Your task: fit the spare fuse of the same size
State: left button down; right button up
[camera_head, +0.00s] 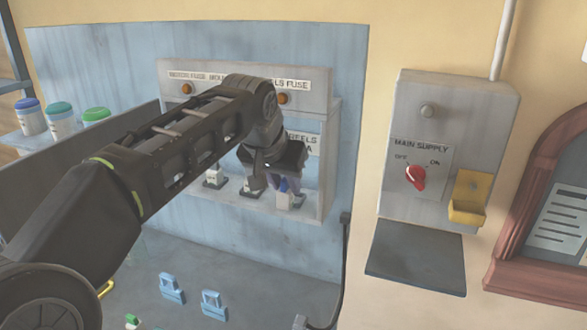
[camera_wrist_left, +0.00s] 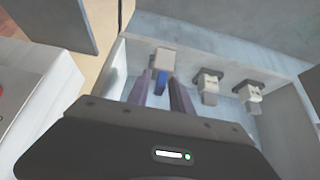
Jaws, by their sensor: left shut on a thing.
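My left gripper (camera_head: 276,182) reaches into the grey fuse box (camera_head: 328,150) at its right-hand holder. In the left wrist view my gripper (camera_wrist_left: 160,80) is shut on a blue fuse (camera_wrist_left: 162,82). The fuse lies at a pale holder block (camera_wrist_left: 164,60); I cannot tell whether it is fully seated. Two light blue fuse-like pieces (camera_head: 172,288) (camera_head: 214,304) lie on the bench. My right gripper is not in view.
The main supply box (camera_head: 420,120) has a red knob (camera_head: 415,177), seemingly turned toward OFF, and a yellow bracket (camera_head: 468,197). A dark shelf (camera_head: 416,262) sits below. Capped jars (camera_head: 62,120) stand at left. A green-and-white piece (camera_head: 132,322) lies at the bench's front.

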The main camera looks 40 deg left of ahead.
pick_arm(q)
jog(key=shift+w+a, duration=0.2)
jog(key=shift+w, duration=0.35)
jog(key=shift+w+a+r, duration=0.1)
jog(key=shift+w, duration=0.15)
jog(key=w, duration=0.1)
jog(key=w+p, duration=0.1)
jog(key=a+f, duration=0.1)
jog(key=shift+w+p, duration=0.4)
jog(key=shift+f, duration=0.3)
jog(key=shift+s+d, duration=0.1)
